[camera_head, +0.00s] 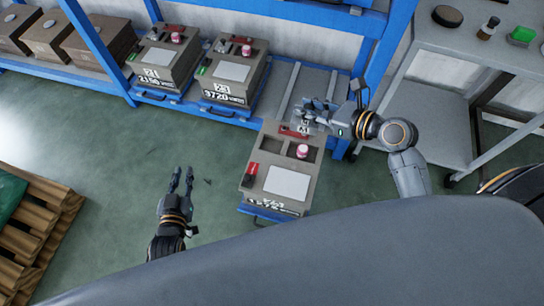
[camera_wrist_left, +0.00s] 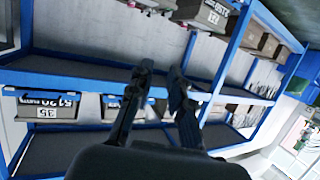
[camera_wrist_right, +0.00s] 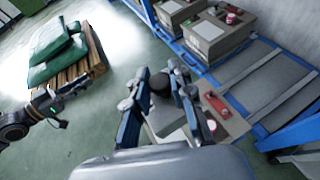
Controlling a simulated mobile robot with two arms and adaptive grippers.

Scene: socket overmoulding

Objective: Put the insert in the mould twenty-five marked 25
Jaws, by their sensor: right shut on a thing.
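My right gripper (camera_head: 308,112) is over the far end of the grey-brown mould (camera_head: 254,197) that stands pulled out on the floor side.
Moulds marked 21 (camera_head: 160,56) and 23 (camera_head: 231,72) sit on the blue rack's lower shelf. A wooden pallet (camera_head: 45,230) lies left. The floor between is clear.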

